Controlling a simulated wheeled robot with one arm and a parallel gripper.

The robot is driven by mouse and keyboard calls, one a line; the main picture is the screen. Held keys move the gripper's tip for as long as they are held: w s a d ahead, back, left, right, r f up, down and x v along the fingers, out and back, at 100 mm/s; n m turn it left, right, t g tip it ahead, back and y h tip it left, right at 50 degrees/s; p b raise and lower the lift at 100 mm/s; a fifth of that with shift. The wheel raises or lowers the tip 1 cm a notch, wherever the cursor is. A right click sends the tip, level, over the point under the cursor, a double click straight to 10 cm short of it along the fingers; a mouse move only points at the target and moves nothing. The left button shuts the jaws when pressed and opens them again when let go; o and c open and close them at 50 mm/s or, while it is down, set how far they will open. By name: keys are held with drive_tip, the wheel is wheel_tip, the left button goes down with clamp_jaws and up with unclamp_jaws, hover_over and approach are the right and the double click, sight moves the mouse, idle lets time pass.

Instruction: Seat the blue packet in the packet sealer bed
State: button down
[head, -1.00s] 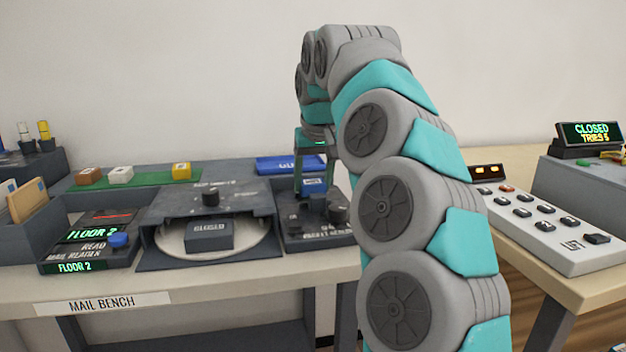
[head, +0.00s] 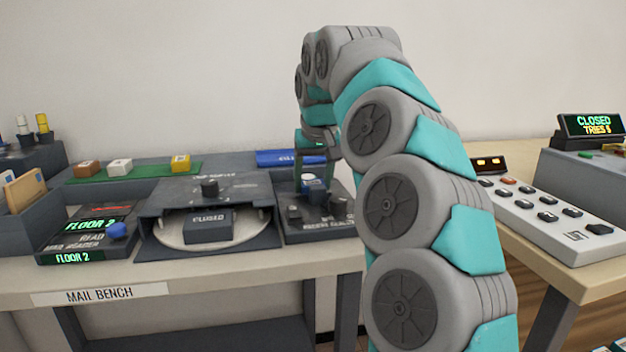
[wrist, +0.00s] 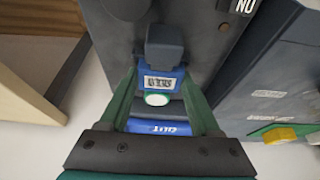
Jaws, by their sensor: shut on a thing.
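The blue packet (wrist: 143,70) has a white label and sits between my green fingers in the wrist view. My gripper (wrist: 160,75) is shut on it. In the head view the packet (head: 314,186) shows small below my gripper (head: 311,166), over the packet sealer. The dark packet sealer (head: 322,224) stands on the bench, right of the turntable unit. In the wrist view a dark block (wrist: 164,42) stands just beyond the packet. The fingers hide part of the bed, and I cannot tell whether the packet touches it.
A blue tray (head: 277,158) lies behind the sealer. The turntable unit (head: 160,232) with its dark block stands left of it. A green strip (head: 140,173) holds brown, white and yellow blocks. A keypad panel (head: 548,220) stands on the right bench. My arm covers the middle.

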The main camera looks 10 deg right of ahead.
unclamp_jaws()
idle(0.3)
idle(0.4)
drive_tip(key=shift+r+p, duration=1.45)
drive_tip(key=shift+r, duration=1.55)
